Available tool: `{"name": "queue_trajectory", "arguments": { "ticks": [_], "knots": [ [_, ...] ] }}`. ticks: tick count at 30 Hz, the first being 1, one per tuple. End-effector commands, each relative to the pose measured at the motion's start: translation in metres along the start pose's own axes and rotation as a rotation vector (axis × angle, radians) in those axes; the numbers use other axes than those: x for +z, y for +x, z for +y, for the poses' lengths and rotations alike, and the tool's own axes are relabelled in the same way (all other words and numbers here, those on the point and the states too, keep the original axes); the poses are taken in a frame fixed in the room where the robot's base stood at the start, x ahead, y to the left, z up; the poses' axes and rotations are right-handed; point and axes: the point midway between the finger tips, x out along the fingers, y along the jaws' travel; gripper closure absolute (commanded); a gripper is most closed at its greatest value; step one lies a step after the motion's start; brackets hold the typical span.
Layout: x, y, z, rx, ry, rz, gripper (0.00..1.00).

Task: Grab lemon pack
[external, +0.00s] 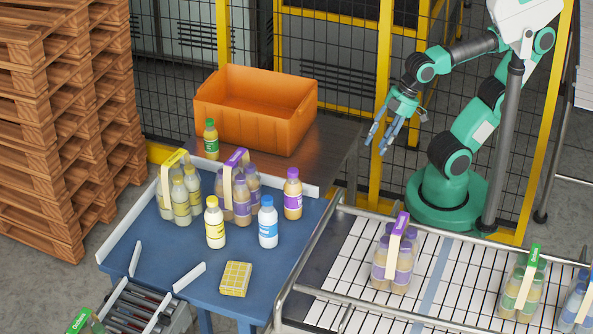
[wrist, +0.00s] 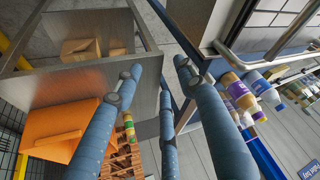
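The lemon pack (external: 181,200) is a group of bottles with yellow labels under a yellow-topped carrier. It stands upright at the back left of the blue table (external: 150,240). My gripper (external: 377,146) hangs in the air to the right of the table, well apart from the pack. In the wrist view my gripper (wrist: 158,67) has its blue fingers spread with nothing between them. I cannot make out the lemon pack in the wrist view.
A purple-labelled pack (external: 240,195) stands right beside the lemon pack. Loose bottles, including a yellow one (external: 214,225) and a blue one (external: 268,225), stand in front. An orange crate (external: 255,130) is behind the table. A railed conveyor (external: 345,255) lies to the right.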

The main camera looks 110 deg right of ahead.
Motion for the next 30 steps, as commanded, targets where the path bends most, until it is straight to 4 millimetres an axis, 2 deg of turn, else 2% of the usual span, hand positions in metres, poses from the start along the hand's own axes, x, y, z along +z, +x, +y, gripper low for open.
{"name": "queue_trajectory", "arguments": {
  "ticks": [2,4,13,17,23,26,30],
  "knots": [
    [0.000,0.000,0.000,0.000,0.000,0.000,0.58],
    [0.000,0.000,0.000,0.000,0.000,0.000,0.45],
    [-0.001,0.000,0.000,0.000,0.000,0.000,0.45],
    [-0.007,-0.004,0.000,-0.001,-0.004,-0.001,0.45],
    [-0.038,-0.017,-0.001,-0.008,-0.025,-0.012,0.45],
    [-0.064,-0.027,-0.001,-0.014,-0.044,-0.021,0.45],
    [-0.108,-0.042,0.000,-0.025,-0.075,-0.033,0.45]
  ]
}}
